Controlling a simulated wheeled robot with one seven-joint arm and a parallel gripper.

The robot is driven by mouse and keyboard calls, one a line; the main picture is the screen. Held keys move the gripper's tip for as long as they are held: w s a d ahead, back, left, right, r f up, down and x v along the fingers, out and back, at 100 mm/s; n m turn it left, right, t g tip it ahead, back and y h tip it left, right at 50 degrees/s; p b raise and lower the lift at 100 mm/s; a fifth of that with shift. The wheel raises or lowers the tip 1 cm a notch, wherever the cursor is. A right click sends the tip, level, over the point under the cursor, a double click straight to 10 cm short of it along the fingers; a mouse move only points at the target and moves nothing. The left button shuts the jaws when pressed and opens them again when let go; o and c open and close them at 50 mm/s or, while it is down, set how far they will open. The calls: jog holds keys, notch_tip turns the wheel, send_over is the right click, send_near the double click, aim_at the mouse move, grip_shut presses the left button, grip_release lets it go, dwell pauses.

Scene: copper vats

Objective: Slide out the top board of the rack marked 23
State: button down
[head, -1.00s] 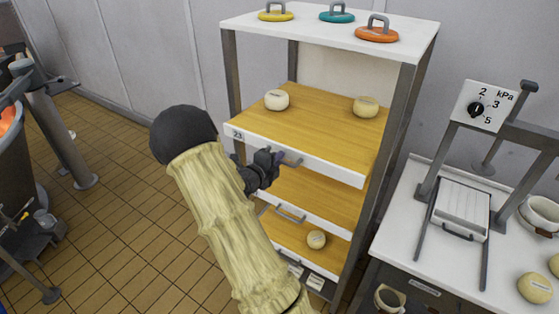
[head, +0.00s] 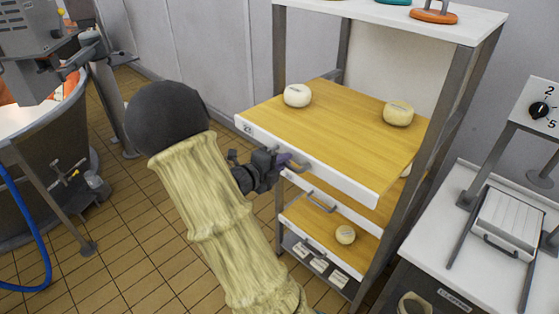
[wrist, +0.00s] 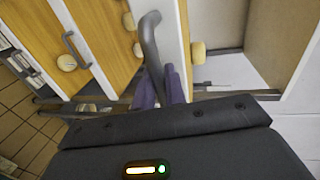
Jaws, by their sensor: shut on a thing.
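The top board (head: 340,115) is a wooden shelf with a white front edge, a small 23 label and a grey bar handle (head: 301,168). My gripper (head: 288,160) is at the handle. In the wrist view its purple fingertips (wrist: 160,86) are shut on the handle (wrist: 149,42), partly hiding its lower end.
Lower boards with handles sit below, one holding a cheese (head: 345,234). A white table (head: 440,230) with a press (head: 507,220) stands close on the right. A large vat (head: 50,150) is at the left. Tiled floor (head: 120,225) lies open between vat and rack.

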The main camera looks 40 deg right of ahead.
jog(key=shift+a, duration=0.1)
jog(key=c, duration=1.5)
grip_release()
jog(key=shift+a, duration=0.1)
jog(key=b+v, duration=0.2)
jog(key=v, duration=1.5)
jog(key=shift+s+b, duration=0.1)
jog(key=shift+b, duration=0.2)
